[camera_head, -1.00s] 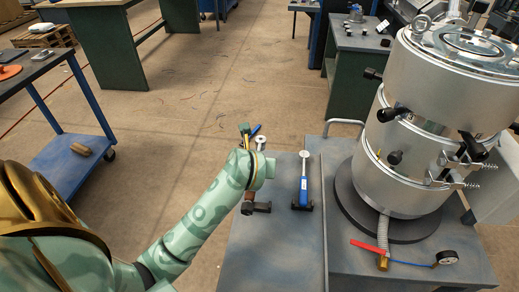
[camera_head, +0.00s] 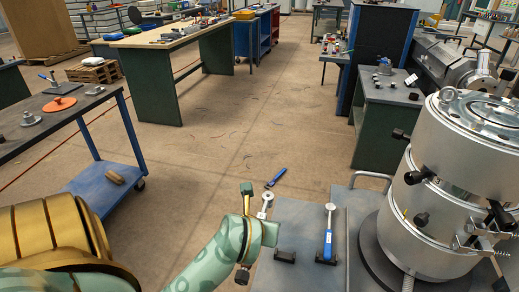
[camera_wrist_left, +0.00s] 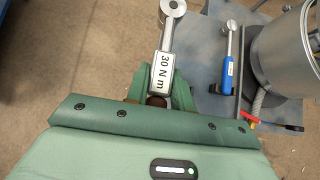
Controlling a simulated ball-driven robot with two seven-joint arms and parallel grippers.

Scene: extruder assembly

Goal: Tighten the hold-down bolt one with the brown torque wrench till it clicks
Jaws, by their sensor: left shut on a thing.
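My left gripper (camera_head: 252,226) is shut on a torque wrench. In the left wrist view the wrench (camera_wrist_left: 163,66) has a grey body marked "30 N m", a round ring head and a brown grip mostly hidden between the fingers (camera_wrist_left: 158,92). In the head view its ring head (camera_head: 267,196) shows beyond the gripper and its brown end (camera_head: 243,274) below. The wrench is left of the silver cylindrical vessel (camera_head: 435,210) and apart from it. Clamp bolts with springs (camera_head: 472,240) sit on the vessel's side; I cannot tell which is hold-down bolt one. My right gripper is out of view.
A blue-handled wrench (camera_head: 328,243) stands in a black holder on the grey bench (camera_head: 300,215); an empty black holder (camera_head: 285,256) is beside it. A blue tool (camera_head: 276,177) lies beyond the bench. A blue cart (camera_head: 95,187) stands left. The middle floor is clear.

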